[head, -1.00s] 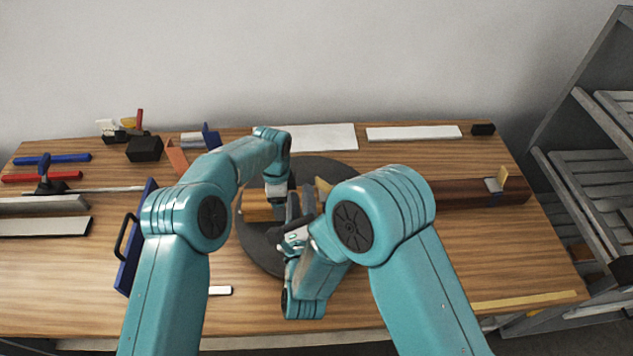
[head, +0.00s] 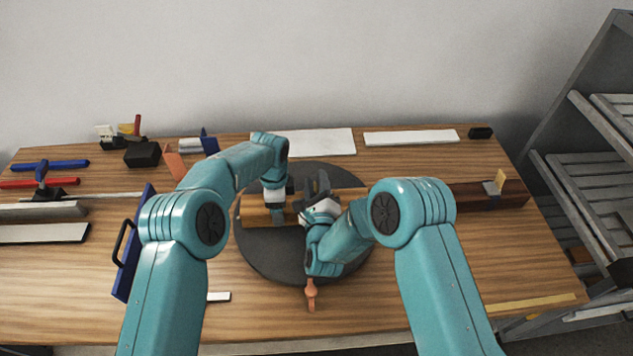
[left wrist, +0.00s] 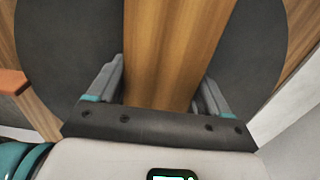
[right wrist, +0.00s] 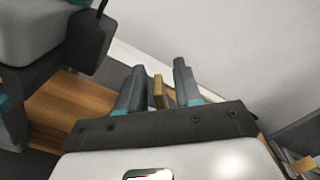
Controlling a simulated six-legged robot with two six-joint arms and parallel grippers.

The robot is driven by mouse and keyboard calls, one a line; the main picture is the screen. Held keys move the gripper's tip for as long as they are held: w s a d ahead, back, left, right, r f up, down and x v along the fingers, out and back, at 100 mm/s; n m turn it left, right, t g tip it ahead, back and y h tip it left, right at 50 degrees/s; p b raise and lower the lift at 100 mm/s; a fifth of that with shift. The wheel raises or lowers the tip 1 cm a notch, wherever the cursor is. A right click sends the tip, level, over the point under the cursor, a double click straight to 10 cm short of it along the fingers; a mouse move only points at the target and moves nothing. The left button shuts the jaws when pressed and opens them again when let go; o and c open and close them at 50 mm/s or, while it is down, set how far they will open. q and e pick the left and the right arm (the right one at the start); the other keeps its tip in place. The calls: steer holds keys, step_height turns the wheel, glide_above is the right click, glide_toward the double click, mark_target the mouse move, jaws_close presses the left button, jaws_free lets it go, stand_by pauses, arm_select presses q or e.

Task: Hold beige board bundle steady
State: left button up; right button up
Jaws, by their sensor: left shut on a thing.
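The board bundle (head: 255,210) looks golden brown and lies across the dark round turntable (head: 270,256). My left gripper (head: 276,204) comes down over it from above and is shut on it. In the left wrist view the wood (left wrist: 178,50) runs between the two fingers. My right gripper (head: 318,184) is above the bundle, right of the left gripper, with its fingers apart. In the right wrist view a small yellowish piece (right wrist: 159,92) shows between those fingers, with gaps on both sides. My right arm hides part of the bundle.
A dark brown beam (head: 478,196) with a yellow-tabbed clamp (head: 497,184) extends right. An orange-handled tool (head: 311,294) lies at the turntable's front edge. A blue-framed piece (head: 133,245) stands left. White boards (head: 303,142) lie behind. A grey rack (head: 580,170) stands at right.

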steer(key=shift+w, duration=0.2)
jaws_close()
steer(key=shift+a+f+n, duration=0.2)
steer(key=shift+f+n, duration=0.05)
steer(key=shift+n, duration=0.4)
steer(key=shift+a+f+n, duration=0.2)
steer(key=shift+n, duration=0.45)
steer(key=shift+a+f+n, duration=0.2)
steer(key=shift+f+n, duration=0.1)
steer(key=shift+n, duration=0.45)
steer(key=shift+a+f+n, duration=0.15)
steer(key=shift+f+n, duration=0.15)
steer(key=shift+n, duration=0.45)
